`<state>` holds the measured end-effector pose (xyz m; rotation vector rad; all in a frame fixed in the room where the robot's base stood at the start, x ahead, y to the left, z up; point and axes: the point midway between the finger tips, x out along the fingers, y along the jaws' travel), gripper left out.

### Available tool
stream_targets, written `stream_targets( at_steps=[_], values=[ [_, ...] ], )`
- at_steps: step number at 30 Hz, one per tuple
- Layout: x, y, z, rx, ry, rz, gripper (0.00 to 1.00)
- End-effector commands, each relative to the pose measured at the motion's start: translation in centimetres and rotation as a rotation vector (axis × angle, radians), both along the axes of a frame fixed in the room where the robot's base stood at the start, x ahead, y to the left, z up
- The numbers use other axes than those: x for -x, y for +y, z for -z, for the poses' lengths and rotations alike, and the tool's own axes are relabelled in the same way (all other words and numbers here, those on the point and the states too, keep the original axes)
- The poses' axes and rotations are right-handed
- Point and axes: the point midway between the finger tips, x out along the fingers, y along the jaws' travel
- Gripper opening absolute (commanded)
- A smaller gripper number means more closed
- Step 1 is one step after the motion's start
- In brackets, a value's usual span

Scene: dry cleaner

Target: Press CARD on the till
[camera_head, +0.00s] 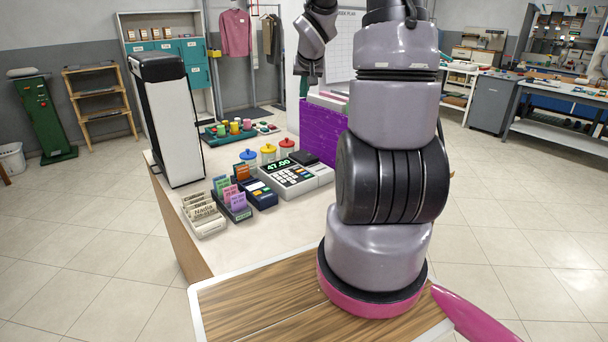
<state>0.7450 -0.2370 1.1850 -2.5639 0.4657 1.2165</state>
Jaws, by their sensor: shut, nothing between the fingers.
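The till (322,172) is a grey-white machine on the counter, with a lit green display (278,165) reading 47.00. Its sloped face carries rows of small keys (294,175); their labels are too small to read, so I cannot tell which is CARD. My gripper (304,86) points down above and behind the till, well apart from it. It looks small and dark from here, shut and empty.
A card terminal (262,196) and card racks (235,206) stand left of the till. Colourful-lidded jars (268,153) are behind it. A purple panel (318,132) rises close behind its right side. A tall white-and-black unit (172,120) stands at the counter's left.

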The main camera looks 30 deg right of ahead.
Motion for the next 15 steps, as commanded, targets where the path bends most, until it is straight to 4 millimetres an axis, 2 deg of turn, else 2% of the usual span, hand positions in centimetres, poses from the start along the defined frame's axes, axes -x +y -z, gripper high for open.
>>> stream_targets(
  at_steps=[1, 6, 12, 15],
  values=[
    [-1.0, -1.0, 2.0, -0.018, 0.003, -0.004, 0.0],
    [-3.9, -2.9, 7.6, -0.093, -0.02, -0.034, 0.0],
    [-6.1, -4.2, 14.4, -0.223, -0.058, -0.068, 0.0],
    [-6.7, -4.4, 17.1, -0.291, -0.08, -0.081, 0.0]
  ],
)
